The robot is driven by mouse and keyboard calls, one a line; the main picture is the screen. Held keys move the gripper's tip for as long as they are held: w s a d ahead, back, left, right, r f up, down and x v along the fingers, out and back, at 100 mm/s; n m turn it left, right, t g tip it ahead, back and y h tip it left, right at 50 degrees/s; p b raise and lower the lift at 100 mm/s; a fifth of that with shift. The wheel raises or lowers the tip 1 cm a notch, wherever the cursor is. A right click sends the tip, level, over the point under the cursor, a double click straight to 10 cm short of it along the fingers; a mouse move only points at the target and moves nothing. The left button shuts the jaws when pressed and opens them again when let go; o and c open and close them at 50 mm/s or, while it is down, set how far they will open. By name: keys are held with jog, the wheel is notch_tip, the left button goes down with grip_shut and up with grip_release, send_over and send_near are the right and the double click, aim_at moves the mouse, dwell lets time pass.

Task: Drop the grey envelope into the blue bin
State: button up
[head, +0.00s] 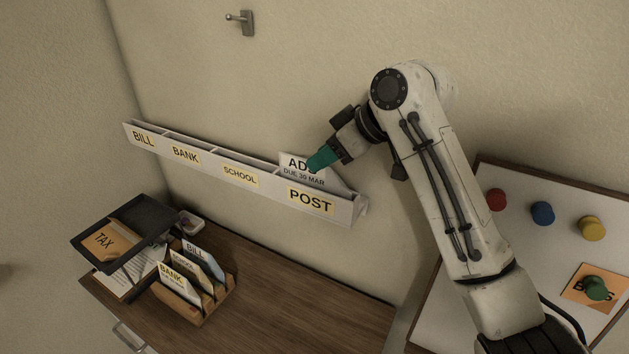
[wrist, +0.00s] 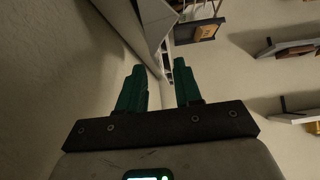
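A pale grey envelope (head: 297,175) reading "AD…" and "DUE 30 MAR" stands tilted in the POST slot at the right end of the wall rack (head: 262,184). My gripper (head: 315,165) is at its upper right, its teal fingers covering part of the lettering. In the wrist view the two fingers (wrist: 160,64) are apart, with a gap and nothing clearly held between them. I cannot tell whether they touch the envelope. No blue bin shows in either view.
Below the rack, a wooden desk (head: 285,300) bears a letter sorter (head: 213,306) with several envelopes, and a dark tray (head: 157,216) with a TAX envelope. A board (head: 470,222) with coloured magnets is at right. A hook (head: 246,22) is on the wall above.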

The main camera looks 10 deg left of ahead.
aim_at(293, 168)
jog(key=shift+d+p+x, duration=0.25)
jog(key=shift+p+x, duration=0.8)
jog(key=shift+x, duration=1.9)
jog(key=shift+w+f, duration=0.1)
jog(key=shift+f, duration=0.1)
jog(key=shift+c, duration=0.2)
grip_shut()
